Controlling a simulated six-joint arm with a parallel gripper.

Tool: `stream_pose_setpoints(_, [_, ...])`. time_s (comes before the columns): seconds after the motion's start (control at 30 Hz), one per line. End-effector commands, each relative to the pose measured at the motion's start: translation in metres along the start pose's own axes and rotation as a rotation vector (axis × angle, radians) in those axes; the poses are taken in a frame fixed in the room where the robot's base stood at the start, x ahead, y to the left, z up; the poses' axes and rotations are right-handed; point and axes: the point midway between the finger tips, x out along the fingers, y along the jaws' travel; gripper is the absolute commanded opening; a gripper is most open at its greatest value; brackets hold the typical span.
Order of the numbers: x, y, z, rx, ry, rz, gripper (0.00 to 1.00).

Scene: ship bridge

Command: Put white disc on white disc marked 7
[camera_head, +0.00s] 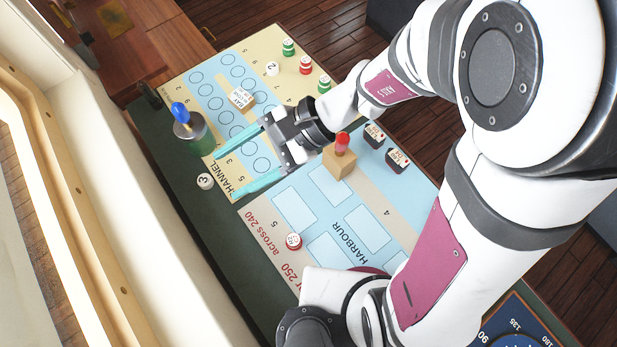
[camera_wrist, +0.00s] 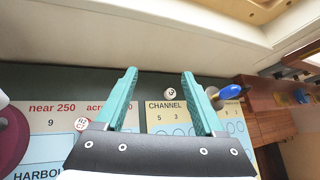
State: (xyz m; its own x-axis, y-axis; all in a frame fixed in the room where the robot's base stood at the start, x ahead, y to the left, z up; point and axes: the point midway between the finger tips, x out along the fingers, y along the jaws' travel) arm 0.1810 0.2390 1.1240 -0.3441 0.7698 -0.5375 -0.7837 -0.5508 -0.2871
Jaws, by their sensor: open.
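A white disc (camera_head: 205,181) with a dark mark like a 3 lies on the green table, just off the edge of the channel board. It also shows in the wrist view (camera_wrist: 170,93), beyond and between the fingertips. Another white disc (camera_head: 272,68) lies at the far end of the channel board; its mark looks like a 2 or a 7, and I cannot tell which. My gripper (camera_head: 226,173) has its two teal fingers wide apart over the near end of the channel board, pointing towards the near white disc. Nothing is between the fingers, and they are apart from the disc.
A lettered block (camera_head: 241,98) sits on that board, near red and green stacks. A wooden block (camera_head: 339,167) with a red knob and a red-rimmed disc (camera_head: 293,241) are on the harbour board.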

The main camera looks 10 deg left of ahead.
Motion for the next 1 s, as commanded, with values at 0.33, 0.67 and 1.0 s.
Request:
stream_pose_setpoints(0.33, [-0.145, 0.140, -0.018, -0.318, 0.726, 0.356, 0.76])
stream_pose_setpoints(0.67, [-0.153, 0.147, -0.020, -0.321, 0.768, 0.380, 0.77])
stream_pose_setpoints(1.0, [-0.120, 0.011, -0.030, -0.202, 0.758, 0.385, 0.77])
